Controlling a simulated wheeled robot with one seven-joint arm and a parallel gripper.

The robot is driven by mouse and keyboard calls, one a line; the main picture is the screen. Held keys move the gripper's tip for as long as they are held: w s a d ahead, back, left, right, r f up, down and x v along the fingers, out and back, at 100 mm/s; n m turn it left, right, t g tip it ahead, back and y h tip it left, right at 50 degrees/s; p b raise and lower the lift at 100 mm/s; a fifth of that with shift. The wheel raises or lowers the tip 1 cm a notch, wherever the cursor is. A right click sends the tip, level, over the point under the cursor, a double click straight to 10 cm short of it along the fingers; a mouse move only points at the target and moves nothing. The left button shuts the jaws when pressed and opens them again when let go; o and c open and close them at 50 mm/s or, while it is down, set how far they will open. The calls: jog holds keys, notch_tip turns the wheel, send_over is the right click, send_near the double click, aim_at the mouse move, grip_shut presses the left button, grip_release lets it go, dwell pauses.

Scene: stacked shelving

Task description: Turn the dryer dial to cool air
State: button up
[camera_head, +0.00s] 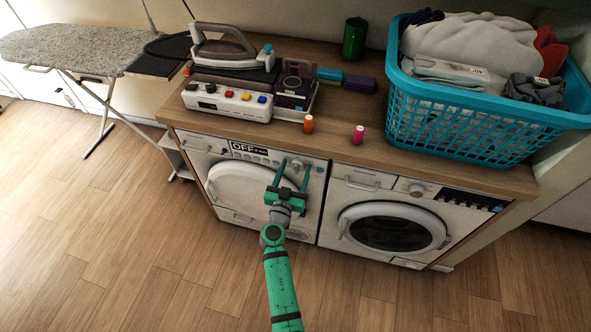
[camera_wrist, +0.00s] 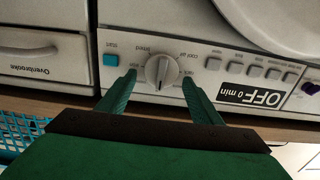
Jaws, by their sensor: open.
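The dryer (camera_head: 245,190) is the left of two white machines under the wooden counter, with a round door and a display reading OFF 0 min. Its dial (camera_wrist: 162,71) is a round, pale knob with a raised ridge, seen upside down in the wrist view. The ridge stands about upright there; which label it points to is unclear. Small labels ring it, one seeming to read cool air (camera_wrist: 186,50). My green gripper (camera_head: 295,163) is open and empty at the panel. Its fingertips, also in the wrist view (camera_wrist: 158,77), sit on either side of the dial; contact cannot be told.
A teal start button (camera_wrist: 110,60) and a row of buttons (camera_wrist: 250,69) flank the dial. The washer (camera_head: 385,222) stands to the right. An iron (camera_head: 225,48), spools and a blue laundry basket (camera_head: 470,125) stand on the counter. Floor in front is clear.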

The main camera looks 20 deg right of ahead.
jog(key=c, duration=1)
jog(key=shift+c, duration=0.2)
